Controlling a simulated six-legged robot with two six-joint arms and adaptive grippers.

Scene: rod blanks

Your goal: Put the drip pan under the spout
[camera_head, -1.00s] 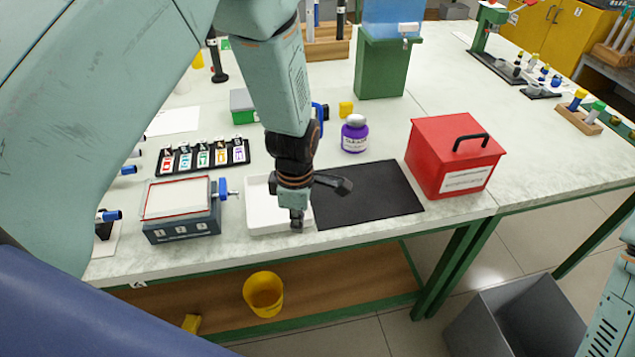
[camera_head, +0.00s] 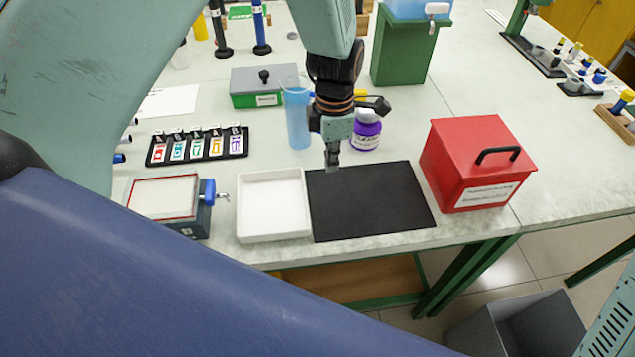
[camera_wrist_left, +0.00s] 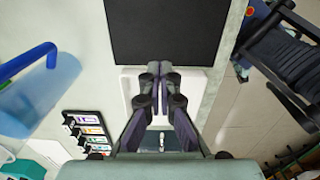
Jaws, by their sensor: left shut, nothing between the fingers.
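The drip pan looks to be the shallow white tray (camera_head: 274,228). It lies flat near the front table edge, against the left side of a black mat (camera_head: 375,205). In the left wrist view the pan (camera_wrist_left: 127,85) is partly hidden behind my fingers. My left gripper (camera_head: 332,160) is shut and empty, pointing down by the mat's far left corner, right of the pan; it also shows in the left wrist view (camera_wrist_left: 158,72). The white spout (camera_head: 436,9) is on a blue tank (camera_head: 403,7) on a green stand (camera_head: 402,58). My right gripper is out of view.
A red box (camera_head: 478,165) stands right of the mat. A purple-labelled jar (camera_head: 366,135) and a blue cylinder (camera_head: 297,120) stand close behind my left gripper. A framed block with a blue clamp (camera_head: 208,192) is left of the pan. Table before the green stand is clear.

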